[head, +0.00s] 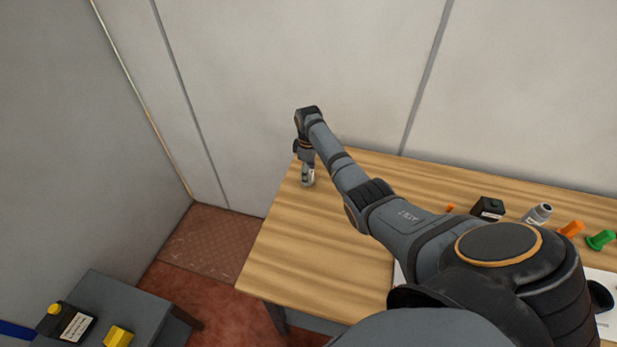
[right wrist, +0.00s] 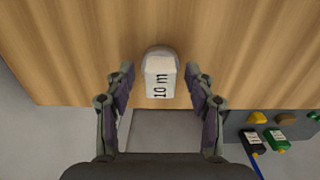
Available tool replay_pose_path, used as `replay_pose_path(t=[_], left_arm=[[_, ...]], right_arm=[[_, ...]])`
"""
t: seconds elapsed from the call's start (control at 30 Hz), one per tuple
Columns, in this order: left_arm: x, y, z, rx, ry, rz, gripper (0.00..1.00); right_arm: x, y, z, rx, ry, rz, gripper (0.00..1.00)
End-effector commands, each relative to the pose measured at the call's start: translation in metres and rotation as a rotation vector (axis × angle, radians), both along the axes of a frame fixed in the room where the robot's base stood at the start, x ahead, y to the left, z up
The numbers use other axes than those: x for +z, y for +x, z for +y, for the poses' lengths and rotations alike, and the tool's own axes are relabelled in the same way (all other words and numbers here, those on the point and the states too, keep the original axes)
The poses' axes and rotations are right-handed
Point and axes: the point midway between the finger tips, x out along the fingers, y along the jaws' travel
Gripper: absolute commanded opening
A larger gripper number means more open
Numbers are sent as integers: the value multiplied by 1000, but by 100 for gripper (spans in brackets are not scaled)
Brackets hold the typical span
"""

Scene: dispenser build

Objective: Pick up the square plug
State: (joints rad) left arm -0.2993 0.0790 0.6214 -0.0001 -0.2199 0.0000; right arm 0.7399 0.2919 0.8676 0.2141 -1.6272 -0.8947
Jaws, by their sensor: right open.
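No piece can be told for certain as the square plug. A yellow blocky piece (head: 117,337) lies on the low grey stand at the lower left. My right gripper (right wrist: 160,88) points down over the far left corner of the wooden table. Gaps show between this piece and both fingers. The same piece shows below the gripper in the head view (head: 308,177). My left gripper is not in view.
The wooden table (head: 285,245) is bare at its left. At its right are a black box (head: 488,208), a grey-white bottle-like piece (head: 538,213), an orange piece (head: 571,228) and a green piece (head: 601,240). The grey stand (head: 125,300) also bears a black box (head: 68,324). A wall stands behind.

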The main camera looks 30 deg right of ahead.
Motion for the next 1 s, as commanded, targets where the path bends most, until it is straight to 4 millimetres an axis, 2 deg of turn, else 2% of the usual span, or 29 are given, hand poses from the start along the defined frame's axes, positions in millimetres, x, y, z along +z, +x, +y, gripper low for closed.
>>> replay_pose_path(t=[0.1, 0.5, 0.83, 1.0], left_arm=[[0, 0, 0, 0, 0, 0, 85], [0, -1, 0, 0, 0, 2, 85], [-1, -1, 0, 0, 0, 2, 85], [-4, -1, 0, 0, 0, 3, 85]], right_arm=[[0, 0, 0, 0, 0, 0, 52], [1, 0, 0, 0, 0, 0, 0], [2, 0, 0, 0, -1, -1, 0], [17, 1, 0, 0, -1, -3, 0]])
